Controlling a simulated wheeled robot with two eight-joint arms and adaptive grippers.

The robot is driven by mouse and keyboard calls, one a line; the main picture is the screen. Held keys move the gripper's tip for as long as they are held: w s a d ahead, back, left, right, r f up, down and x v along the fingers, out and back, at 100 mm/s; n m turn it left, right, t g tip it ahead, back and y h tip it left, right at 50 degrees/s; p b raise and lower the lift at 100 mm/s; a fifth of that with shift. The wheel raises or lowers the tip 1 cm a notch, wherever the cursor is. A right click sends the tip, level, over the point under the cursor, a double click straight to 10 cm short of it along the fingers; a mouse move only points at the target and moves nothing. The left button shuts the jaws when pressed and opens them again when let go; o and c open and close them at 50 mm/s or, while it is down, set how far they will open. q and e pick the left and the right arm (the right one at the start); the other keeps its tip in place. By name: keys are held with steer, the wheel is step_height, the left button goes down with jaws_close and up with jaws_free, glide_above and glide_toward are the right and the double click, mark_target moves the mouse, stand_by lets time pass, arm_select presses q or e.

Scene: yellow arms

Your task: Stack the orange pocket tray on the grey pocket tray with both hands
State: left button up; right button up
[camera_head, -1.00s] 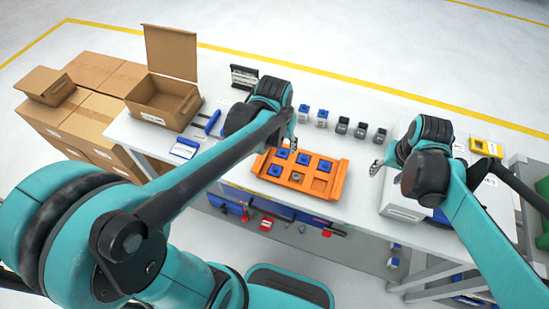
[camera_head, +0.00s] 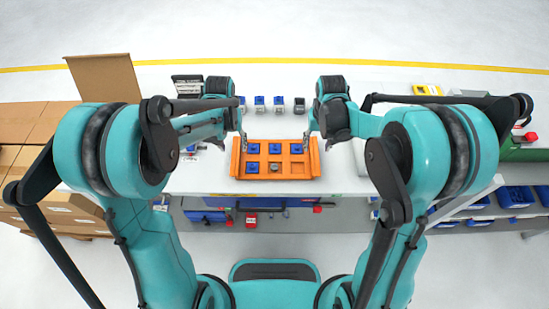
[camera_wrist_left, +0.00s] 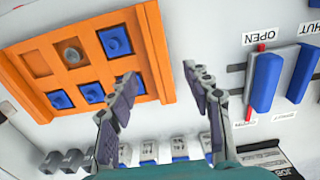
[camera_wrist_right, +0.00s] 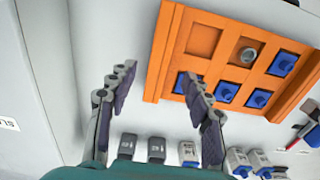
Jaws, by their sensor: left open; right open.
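The orange pocket tray (camera_head: 235,160) lies on the white table; its rim also shows in the left wrist view (camera_wrist_left: 155,50) and right wrist view (camera_wrist_right: 160,50). Several pockets hold blue pieces, one holds a round grey piece (camera_head: 275,167), and the near right pocket is empty. My left gripper (camera_head: 243,137) is open and empty by the tray's far left corner; its fingers show in the left wrist view (camera_wrist_left: 159,74). My right gripper (camera_head: 307,137) is open and empty by the far right corner; its fingers show in the right wrist view (camera_wrist_right: 157,74). I cannot make out the grey pocket tray.
A row of small blue and grey blocks (camera_head: 279,103) stands behind the tray. Labelled blue-handled pieces (camera_wrist_left: 265,80) lie to its left. Cardboard boxes (camera_head: 30,150) are at far left. Blue bins (camera_head: 515,197) sit on a lower right shelf.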

mark_target(235, 155)
arm_select(q)
steer(key=shift+f, duration=2.75)
arm_select(e)
steer(key=shift+f, duration=2.75)
arm_select(q)
steer(key=shift+c, duration=0.3)
arm_select(e)
steer(key=shift+c, duration=0.3)
arm_select(q)
jaws_close()
arm_select(e)
jaws_close()
